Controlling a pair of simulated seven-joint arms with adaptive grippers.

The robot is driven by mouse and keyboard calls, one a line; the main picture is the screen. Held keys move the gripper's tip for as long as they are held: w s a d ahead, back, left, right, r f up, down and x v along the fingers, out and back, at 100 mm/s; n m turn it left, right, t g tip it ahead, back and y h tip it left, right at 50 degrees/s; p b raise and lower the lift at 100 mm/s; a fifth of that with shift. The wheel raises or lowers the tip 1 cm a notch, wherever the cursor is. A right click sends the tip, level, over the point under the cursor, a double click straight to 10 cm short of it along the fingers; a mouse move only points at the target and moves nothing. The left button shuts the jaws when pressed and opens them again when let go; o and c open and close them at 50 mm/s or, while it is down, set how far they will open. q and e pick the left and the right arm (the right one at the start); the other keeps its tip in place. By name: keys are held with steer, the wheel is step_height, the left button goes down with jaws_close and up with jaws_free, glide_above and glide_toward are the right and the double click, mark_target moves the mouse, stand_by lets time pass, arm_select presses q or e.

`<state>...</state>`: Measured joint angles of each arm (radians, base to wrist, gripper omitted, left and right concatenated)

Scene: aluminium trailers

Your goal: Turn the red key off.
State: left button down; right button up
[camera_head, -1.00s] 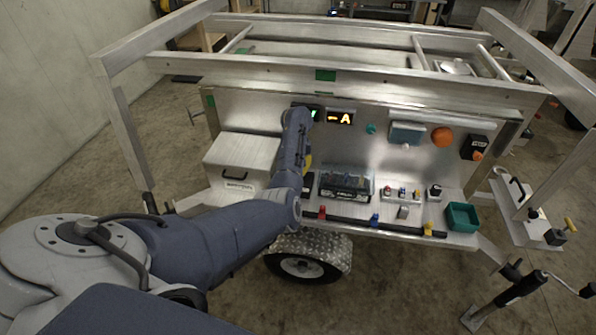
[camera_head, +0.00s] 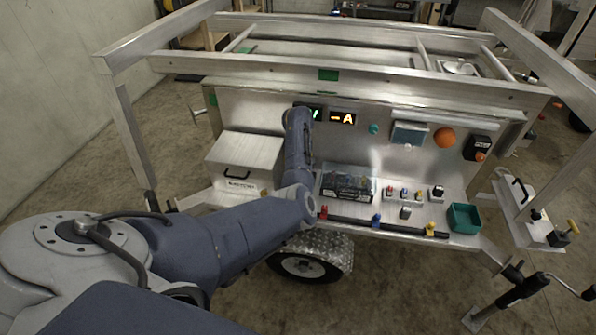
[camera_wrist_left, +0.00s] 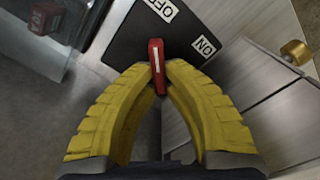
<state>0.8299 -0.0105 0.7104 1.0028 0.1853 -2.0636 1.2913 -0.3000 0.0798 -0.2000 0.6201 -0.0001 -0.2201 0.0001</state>
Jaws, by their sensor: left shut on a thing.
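The red key (camera_wrist_left: 156,62) stands on a black plate (camera_wrist_left: 130,42) in the left wrist view. A white OFF label (camera_wrist_left: 160,9) lies above it and an ON label (camera_wrist_left: 206,47) to its right. The key's far end points up the picture, more towards OFF than ON. My left gripper (camera_wrist_left: 157,80) has yellow ribbed fingers, shut with their tips on both sides of the key. In the head view my left arm hides the key and the gripper. My right gripper is in neither current view.
The aluminium trailer (camera_head: 400,95) has a panel with an orange dome (camera_head: 444,137) and a lit display (camera_head: 342,118). A clear-lidded case (camera_head: 347,185), small switches and a green bin (camera_head: 463,218) sit on its shelf. A silver box (camera_head: 245,160) stands left of my arm.

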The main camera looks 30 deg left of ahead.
arm_select(q)
steer(key=c, duration=1.5)
jaws_free()
steer(key=shift+o, duration=0.2)
step_height(320, 180, up, 12)
